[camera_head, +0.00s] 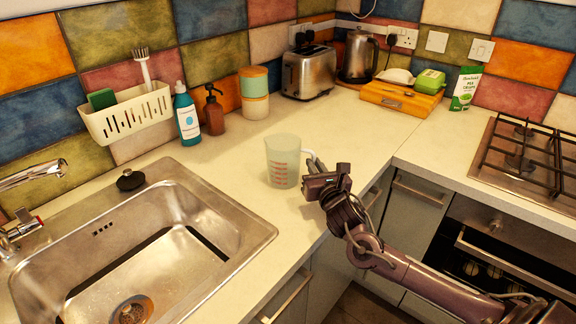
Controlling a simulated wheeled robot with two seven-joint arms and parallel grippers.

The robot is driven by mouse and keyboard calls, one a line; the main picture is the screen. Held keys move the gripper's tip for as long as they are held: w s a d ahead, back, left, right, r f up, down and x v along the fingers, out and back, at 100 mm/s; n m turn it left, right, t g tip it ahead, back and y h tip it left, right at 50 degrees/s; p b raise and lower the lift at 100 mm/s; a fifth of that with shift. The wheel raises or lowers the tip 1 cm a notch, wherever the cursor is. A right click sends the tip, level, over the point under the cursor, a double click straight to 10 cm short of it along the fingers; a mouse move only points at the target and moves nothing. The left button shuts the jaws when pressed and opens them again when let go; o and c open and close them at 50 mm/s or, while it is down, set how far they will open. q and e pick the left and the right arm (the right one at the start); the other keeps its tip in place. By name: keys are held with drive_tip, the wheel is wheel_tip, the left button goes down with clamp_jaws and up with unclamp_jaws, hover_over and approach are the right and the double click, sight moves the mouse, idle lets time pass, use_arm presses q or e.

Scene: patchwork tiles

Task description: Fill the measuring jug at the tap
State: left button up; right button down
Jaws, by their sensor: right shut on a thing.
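The measuring jug (283,163) is clear with red markings and stands upright on the counter, right of the sink. My right gripper (313,176) is shut on the jug's handle at its right side; its fingertips are partly hidden by the gripper body. The tap (32,176) comes in at the left edge, its spout over the sink (130,246). A lever with a red mark (20,228) sits below the spout. My left gripper is not in view.
A black plug (130,180) lies on the sink's back ledge. A blue bottle (187,115), brown dispenser (214,112) and canister (254,95) stand along the wall. A caddy (128,115) hangs above the sink. The toaster (308,72) and kettle (358,57) are further back. Counter behind the jug is clear.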

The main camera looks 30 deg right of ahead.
wheel_tip(320, 180, up, 20)
idle(0.6)
idle(0.5)
